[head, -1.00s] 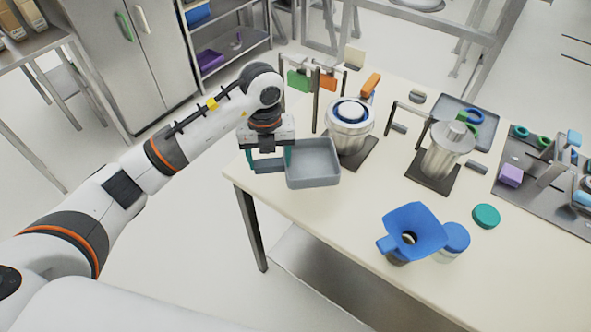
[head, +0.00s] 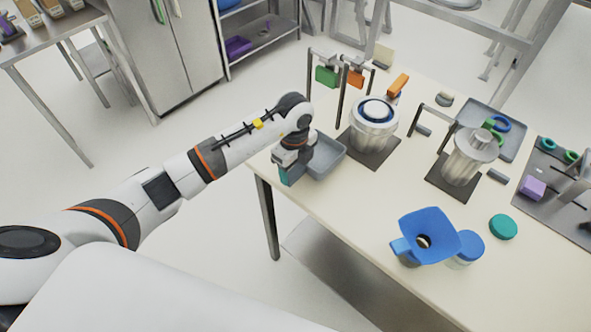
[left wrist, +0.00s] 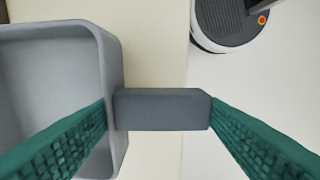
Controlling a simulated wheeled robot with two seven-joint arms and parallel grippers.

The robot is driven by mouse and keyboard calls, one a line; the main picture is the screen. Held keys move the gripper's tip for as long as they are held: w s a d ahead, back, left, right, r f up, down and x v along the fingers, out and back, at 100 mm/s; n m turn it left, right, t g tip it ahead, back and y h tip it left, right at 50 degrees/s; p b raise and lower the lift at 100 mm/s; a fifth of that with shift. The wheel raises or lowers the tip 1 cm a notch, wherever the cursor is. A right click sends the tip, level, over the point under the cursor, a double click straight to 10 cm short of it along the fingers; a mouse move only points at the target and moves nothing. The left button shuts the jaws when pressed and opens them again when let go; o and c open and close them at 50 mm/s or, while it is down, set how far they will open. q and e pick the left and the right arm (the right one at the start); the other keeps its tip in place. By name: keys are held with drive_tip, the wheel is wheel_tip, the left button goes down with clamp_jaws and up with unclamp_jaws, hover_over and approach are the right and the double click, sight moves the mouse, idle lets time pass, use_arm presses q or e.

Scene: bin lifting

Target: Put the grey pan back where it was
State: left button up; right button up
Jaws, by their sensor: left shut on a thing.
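The grey pan (head: 326,158) is an open rectangular tray at the left end of the cream table, left of the can with the blue ring. It also shows at the left of the left wrist view (left wrist: 114,65). My left gripper (head: 289,174) is shut on its dark grey handle (left wrist: 162,110), with a teal finger on each side. The handle reaches past the table's edge. The wrist hides part of the pan in the head view, and I cannot tell whether the pan touches the table. My right gripper is not in view.
The can with the blue ring (head: 373,127) stands close right of the pan. A metal canister (head: 467,160), a blue funnel (head: 428,233), a teal lid (head: 503,227) and a grey tray (head: 512,142) stand farther right. The table's front middle is clear.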

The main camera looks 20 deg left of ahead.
use_arm(q)
wheel_tip(320, 180, down, 2)
drive_tip(key=shift+f, duration=0.3)
drive_tip(key=shift+f, duration=0.1)
drive_tip(key=shift+f, duration=0.1)
drive_tip(key=o, duration=1)
